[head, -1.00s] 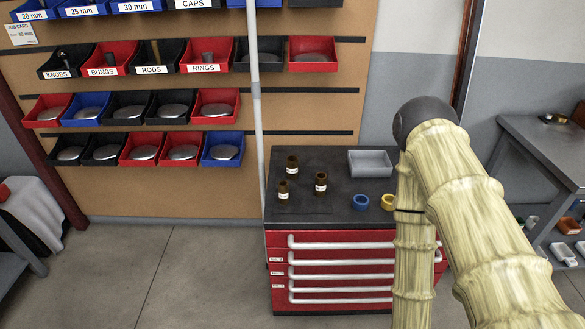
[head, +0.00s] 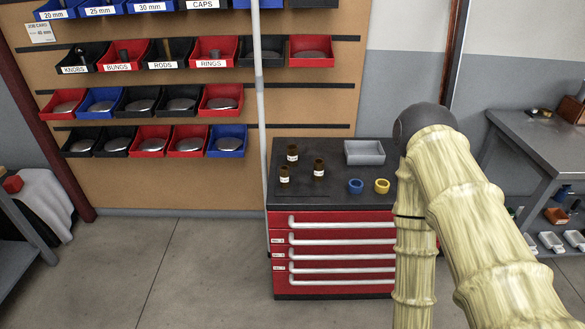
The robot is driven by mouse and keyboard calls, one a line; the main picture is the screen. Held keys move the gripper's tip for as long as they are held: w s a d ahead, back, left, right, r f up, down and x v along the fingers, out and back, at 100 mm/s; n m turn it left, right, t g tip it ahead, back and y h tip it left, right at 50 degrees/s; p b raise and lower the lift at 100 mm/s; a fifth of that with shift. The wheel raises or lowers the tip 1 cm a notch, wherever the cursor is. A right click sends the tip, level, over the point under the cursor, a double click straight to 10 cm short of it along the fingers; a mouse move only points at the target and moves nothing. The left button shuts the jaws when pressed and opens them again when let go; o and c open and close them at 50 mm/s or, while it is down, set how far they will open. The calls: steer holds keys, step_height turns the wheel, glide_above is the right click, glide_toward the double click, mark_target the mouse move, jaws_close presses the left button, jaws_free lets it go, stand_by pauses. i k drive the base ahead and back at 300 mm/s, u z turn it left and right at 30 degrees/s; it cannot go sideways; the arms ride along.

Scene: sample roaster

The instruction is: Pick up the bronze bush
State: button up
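A small gold-yellow ring-shaped piece (head: 382,186), which looks like the bronze bush, stands on the dark top (head: 330,205) of a red drawer cabinet. It is near the front right of that top, just left of my arm. A similar blue ring (head: 356,186) stands beside it on the left, a small gap apart. My arm in its pale ribbed cover fills the right of the head view, bent at a dark joint. My gripper is out of the picture, so its state and any hold do not show.
Several dark bottles with white labels (head: 319,168) stand on the cabinet's left half. A grey tray (head: 364,152) sits at its back right. A thin pale pole (head: 260,120) rises at its left edge. A grey bench (head: 520,125) stands at right. The floor (head: 200,270) at left is clear.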

mark_target(291, 149)
steer(key=k, duration=0.9)
steer(key=u, duration=0.85)
steer(key=i, duration=1.55)
steer(key=z, duration=0.2)
